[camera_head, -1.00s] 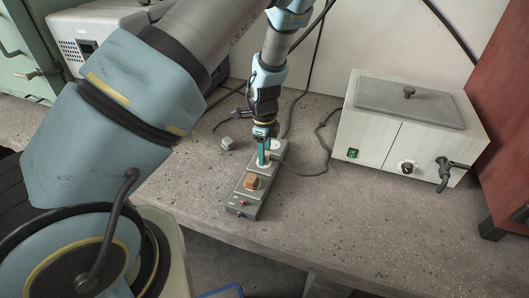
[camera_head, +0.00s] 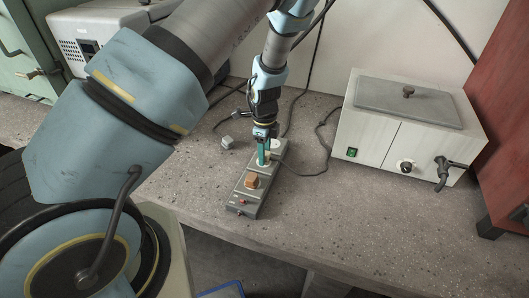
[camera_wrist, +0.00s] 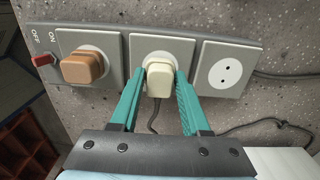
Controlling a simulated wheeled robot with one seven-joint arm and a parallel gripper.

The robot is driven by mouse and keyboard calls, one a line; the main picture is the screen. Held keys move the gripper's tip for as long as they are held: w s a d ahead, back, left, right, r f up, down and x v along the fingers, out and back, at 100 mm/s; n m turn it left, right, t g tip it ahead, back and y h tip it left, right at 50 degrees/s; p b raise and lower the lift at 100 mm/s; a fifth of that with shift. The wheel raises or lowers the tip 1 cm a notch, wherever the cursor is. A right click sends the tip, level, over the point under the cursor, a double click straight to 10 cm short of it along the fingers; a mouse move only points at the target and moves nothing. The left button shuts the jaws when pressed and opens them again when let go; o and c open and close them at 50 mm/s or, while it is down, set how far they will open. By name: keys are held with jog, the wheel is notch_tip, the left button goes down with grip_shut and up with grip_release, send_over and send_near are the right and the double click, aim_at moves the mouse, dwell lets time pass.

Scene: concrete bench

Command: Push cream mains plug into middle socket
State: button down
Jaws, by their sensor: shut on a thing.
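The cream mains plug (camera_wrist: 159,80) is between the teal fingers of my gripper (camera_wrist: 160,84), which is shut on it. In the wrist view it sits over the middle socket (camera_wrist: 163,44) of the grey power strip (camera_wrist: 114,47); whether it is fully in cannot be told. In the head view my gripper (camera_head: 264,153) points down at the strip (camera_head: 243,200) and mostly hides the plug. A brown plug (camera_wrist: 82,67) sits in the socket nearest the switch; it also shows in the head view (camera_head: 252,181). The far socket (camera_wrist: 225,75) is empty, with two holes showing.
A red switch (camera_wrist: 43,59) is at the strip's end. A small grey block (camera_head: 227,142) lies left of the strip. Dark cables (camera_head: 312,150) run behind and right. A white water bath (camera_head: 405,130) stands at right. The bench (camera_head: 330,215) in front of it is clear.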

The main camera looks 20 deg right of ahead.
jog(key=shift+f, duration=0.35)
jog(key=shift+c, duration=1.5)
grip_release()
notch_tip(320, 180, up, 11)
jog(key=shift+f, duration=0.1)
